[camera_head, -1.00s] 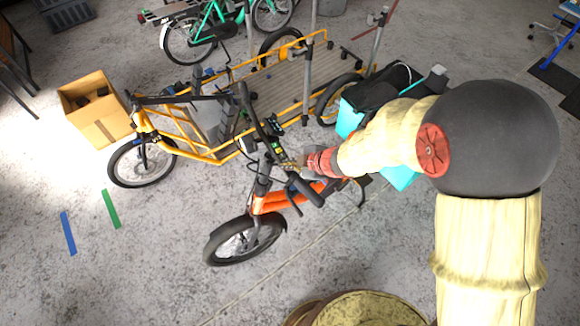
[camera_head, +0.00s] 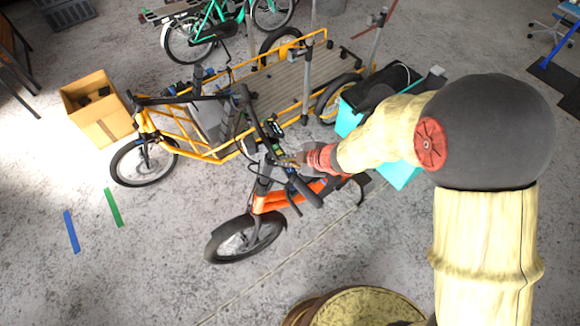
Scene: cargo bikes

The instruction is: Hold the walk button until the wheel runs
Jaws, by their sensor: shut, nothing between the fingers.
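An orange bike (camera_head: 268,203) with a dark handlebar and a black front wheel (camera_head: 246,238) stands in the middle of the view. My arm reaches in from the right, and my gripper (camera_head: 286,160) is at the handlebar, close to the small control unit (camera_head: 269,146) beside the grip. The gripper is shut and looks empty. The walk button is too small to make out, and I cannot tell whether the fingertips touch it. I cannot tell whether the wheel turns.
A yellow cargo bike (camera_head: 196,146) with a flat wooden bed stands close behind. A cardboard box (camera_head: 98,118) is at left. A turquoise crate (camera_head: 351,117) sits behind my forearm. Blue (camera_head: 71,231) and green (camera_head: 113,207) tape strips mark the open floor at front left.

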